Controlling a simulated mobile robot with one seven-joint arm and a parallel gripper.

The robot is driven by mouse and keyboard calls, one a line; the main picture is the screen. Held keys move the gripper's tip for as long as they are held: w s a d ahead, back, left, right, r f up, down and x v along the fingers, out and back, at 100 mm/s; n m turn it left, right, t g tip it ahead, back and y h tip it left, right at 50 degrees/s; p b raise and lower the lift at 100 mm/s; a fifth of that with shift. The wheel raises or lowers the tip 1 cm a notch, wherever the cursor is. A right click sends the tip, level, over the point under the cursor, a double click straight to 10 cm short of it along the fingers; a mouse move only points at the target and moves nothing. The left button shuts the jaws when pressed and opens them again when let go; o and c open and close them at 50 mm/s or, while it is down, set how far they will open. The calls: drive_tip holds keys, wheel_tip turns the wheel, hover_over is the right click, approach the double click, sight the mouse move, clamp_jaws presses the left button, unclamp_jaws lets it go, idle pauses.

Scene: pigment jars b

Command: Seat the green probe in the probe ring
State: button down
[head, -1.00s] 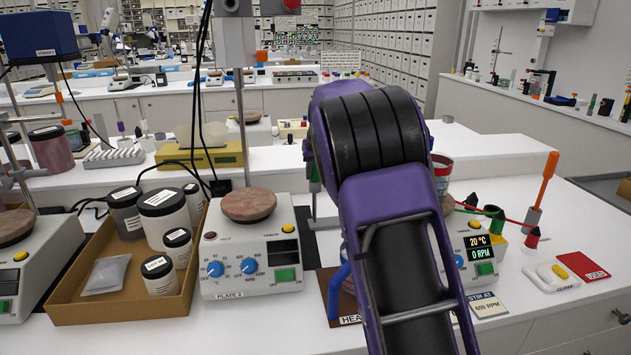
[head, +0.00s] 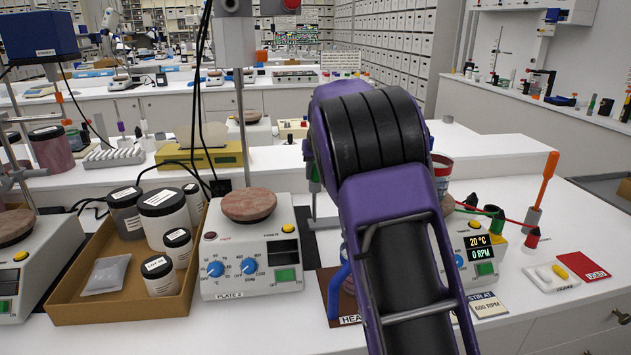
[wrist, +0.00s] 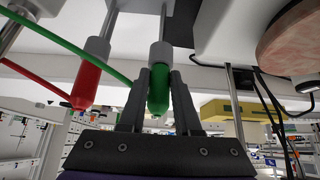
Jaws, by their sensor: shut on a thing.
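In the wrist view my gripper (wrist: 158,92) is shut on the green probe (wrist: 158,88), with one dark finger on each side of its green body. A grey sleeve (wrist: 160,52) and a thin grey shaft continue from the green body toward the top of the picture. A green cable (wrist: 95,50) runs from the probe to the upper left. A similar red probe (wrist: 85,85) is to the left, apart from my gripper. In the head view my purple arm hides the gripper. I cannot make out the probe ring or whether the green probe touches it.
A hotplate marked PLATE 2 (head: 250,277) stands left of my arm, beside a brown tray (head: 125,305) of jars. A unit reading 20 °C (head: 480,250) and an orange-handled tool (head: 547,178) are at right. A yellow box (wrist: 222,109) shows in the wrist view.

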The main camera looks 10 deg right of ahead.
drive_tip(key=shift+r+p, duration=0.75)
drive_tip(key=shift+r, duration=0.2)
idle(0.4)
wheel_tip(320, 180, up, 16)
drive_tip(key=p, duration=0.3)
idle(1.9)
drive_tip(key=shift+r, duration=0.1)
